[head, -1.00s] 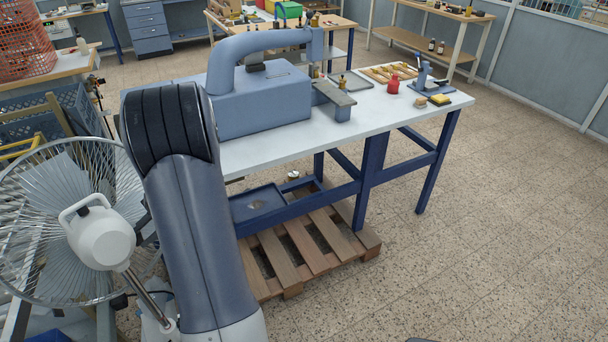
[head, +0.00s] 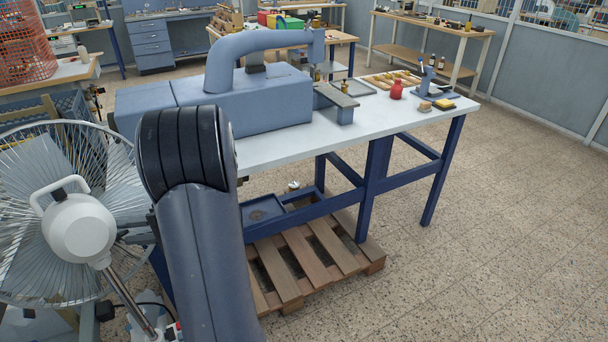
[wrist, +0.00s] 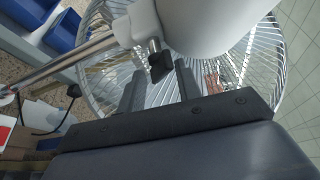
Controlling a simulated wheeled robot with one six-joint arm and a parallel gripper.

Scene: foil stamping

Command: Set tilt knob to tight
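The white fan motor housing (head: 82,226) stands with its wire cage (head: 30,190) at the left of the head view. In the wrist view the housing (wrist: 215,22) is close at the top. A small black tilt knob (wrist: 161,66) on a short metal stud sticks out below it. My gripper (wrist: 159,78) is open, with one dark finger on each side of the knob in the picture. I see no clear contact, and cannot tell the depth between them.
The fan's metal pole (head: 130,298) slants down beside my arm; it also crosses the left of the wrist view (wrist: 65,62). A blue press (head: 215,95) stands on a white-topped bench (head: 290,138) behind my arm. A wooden pallet (head: 330,245) lies below. The right floor is clear.

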